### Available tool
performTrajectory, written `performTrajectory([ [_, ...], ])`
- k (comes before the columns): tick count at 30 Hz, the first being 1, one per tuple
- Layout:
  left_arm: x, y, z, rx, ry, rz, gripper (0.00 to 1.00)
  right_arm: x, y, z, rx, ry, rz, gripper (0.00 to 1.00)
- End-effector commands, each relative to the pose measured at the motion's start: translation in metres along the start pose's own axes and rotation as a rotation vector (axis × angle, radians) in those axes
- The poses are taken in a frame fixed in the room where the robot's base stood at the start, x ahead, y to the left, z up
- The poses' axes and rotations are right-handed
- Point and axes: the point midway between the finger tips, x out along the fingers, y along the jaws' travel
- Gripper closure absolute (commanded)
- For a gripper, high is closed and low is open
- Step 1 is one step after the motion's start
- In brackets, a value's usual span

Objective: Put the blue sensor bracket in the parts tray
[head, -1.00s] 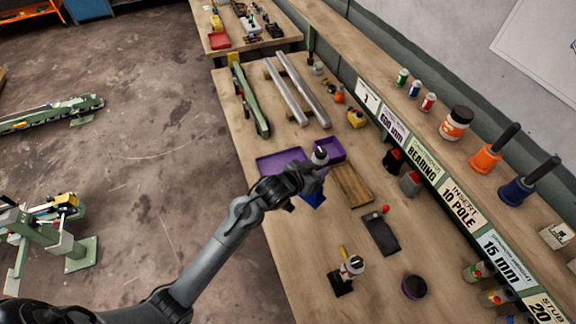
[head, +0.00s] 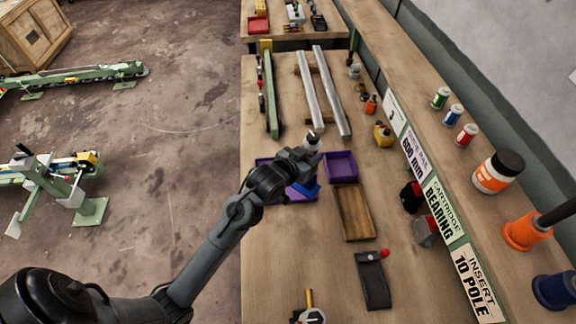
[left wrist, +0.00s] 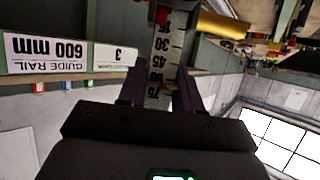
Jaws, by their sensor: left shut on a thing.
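The blue sensor bracket (head: 304,191) hangs at the end of my left gripper (head: 297,181) in the head view, and the gripper is shut on it. The fingertips are largely hidden behind the wrist. Beneath is a purple tray (head: 262,161), mostly covered by my arm. A smaller purple tray (head: 340,167) stands just right of the gripper. Which one is the parts tray I cannot tell for certain. In the left wrist view, my left gripper's two dark fingers (left wrist: 159,92) show with a scale-marked strip between them; no blue is clear there. My right gripper is out of view.
A wooden tray (head: 356,213) and a dark pouch-like piece (head: 373,280) lie nearer on the bench. Silver rails (head: 325,90) and a green beam (head: 270,95) lie farther back. A labelled shelf (head: 440,205) with bottles bounds the right side.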

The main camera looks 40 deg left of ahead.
Motion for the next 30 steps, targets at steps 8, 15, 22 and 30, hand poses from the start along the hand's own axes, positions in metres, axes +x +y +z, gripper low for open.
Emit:
performTrajectory([
  [8,0.027,-0.051,0.022,0.0,0.002,-0.002,1.0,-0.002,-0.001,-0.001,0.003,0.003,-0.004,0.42],
  [15,0.047,-0.087,0.039,0.0,0.004,0.0,1.0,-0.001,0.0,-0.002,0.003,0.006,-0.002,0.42],
  [22,0.053,-0.099,0.044,0.0,0.005,0.002,1.0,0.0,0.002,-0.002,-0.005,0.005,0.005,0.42],
  [30,0.062,-0.1,0.066,-0.002,0.002,0.001,1.0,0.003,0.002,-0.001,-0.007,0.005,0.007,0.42],
])
